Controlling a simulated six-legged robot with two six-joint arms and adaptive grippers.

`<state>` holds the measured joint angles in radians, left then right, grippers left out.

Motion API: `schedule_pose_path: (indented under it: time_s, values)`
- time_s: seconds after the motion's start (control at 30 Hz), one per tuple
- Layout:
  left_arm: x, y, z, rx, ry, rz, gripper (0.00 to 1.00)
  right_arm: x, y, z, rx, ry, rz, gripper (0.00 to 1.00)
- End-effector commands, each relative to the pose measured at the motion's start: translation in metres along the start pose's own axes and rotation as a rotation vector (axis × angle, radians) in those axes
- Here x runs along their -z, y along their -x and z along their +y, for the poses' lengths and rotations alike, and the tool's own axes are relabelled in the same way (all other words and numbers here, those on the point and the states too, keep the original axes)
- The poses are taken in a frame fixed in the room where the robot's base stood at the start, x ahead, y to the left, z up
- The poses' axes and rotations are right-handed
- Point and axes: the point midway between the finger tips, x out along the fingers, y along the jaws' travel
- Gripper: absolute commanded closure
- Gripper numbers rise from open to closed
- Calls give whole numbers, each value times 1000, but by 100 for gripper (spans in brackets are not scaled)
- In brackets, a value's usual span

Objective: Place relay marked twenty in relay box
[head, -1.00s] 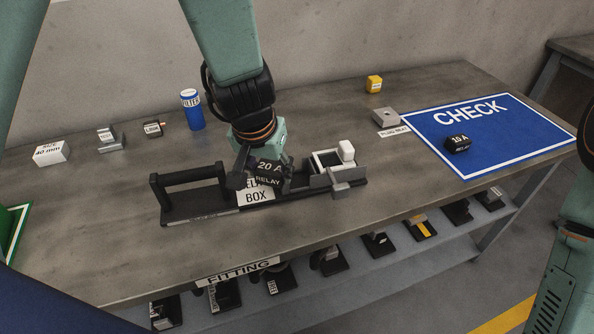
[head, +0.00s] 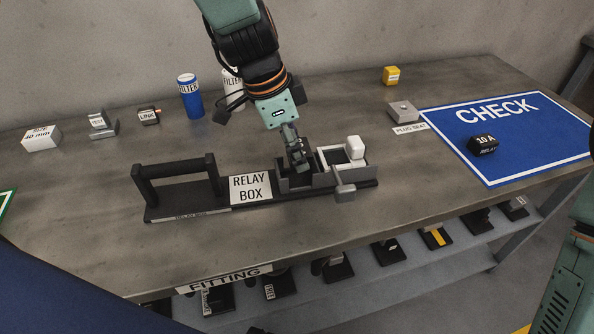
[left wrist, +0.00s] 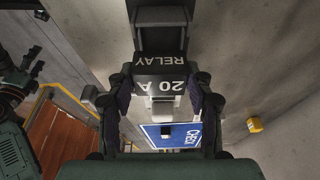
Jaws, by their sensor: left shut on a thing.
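The black relay marked 20 A (left wrist: 162,78) sits between the fingers of my left gripper (left wrist: 160,100) in the left wrist view, its label upside down. In the head view my left gripper (head: 298,158) points down into the left compartment of the relay box (head: 345,191). The gripper is shut on the relay. There the fingers hide most of the relay, and I cannot tell whether it touches the compartment floor. A white block (head: 354,148) stands in the right compartment. My right gripper is out of view.
A relay marked 10 A (head: 482,144) lies on the blue CHECK mat (head: 510,120). A plug seat block (head: 403,112) and a yellow block (head: 391,75) stand near it. Filters (head: 190,96) and small blocks stand at the back left. The black handle (head: 175,168) rises left of the box.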

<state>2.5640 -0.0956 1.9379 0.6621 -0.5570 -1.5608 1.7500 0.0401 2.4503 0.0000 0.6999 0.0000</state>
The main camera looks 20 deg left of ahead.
Motion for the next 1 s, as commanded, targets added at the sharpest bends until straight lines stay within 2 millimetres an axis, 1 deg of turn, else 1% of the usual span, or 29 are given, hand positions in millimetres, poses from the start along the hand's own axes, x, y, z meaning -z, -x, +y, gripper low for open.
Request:
schedule_pose_path:
  time_s: [0.03, 0.27, 0.4, 0.47, 0.5, 0.53, 0.57, 0.67, 0.7, 0.93, 1.0]
  values:
    - [-3, -8, 0, 0, 2, 0, 85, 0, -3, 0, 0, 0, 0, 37]
    - [-6, -23, -2, 1, 3, 1, 85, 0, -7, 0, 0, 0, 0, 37]
    - [-12, -43, -3, 0, 4, 0, 85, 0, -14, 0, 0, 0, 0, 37]
    - [-13, -50, -4, 1, 4, 0, 84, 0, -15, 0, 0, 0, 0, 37]
    - [-14, -52, -4, 2, 4, 0, 89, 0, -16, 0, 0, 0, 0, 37]
    - [-14, -52, -4, 3, 4, 0, 89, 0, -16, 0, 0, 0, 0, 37]
    - [-14, -52, -4, 3, 4, 0, 96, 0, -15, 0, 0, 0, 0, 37]
    - [-14, -51, -4, 2, 3, -1, 96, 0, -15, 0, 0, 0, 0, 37]
    - [-14, -52, -4, 2, 3, -2, 46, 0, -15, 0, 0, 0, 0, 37]
    - [-14, -51, -4, 2, 3, -1, 27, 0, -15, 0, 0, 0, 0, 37]
    - [-14, -51, -4, 2, 3, -1, 26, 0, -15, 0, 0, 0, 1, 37]
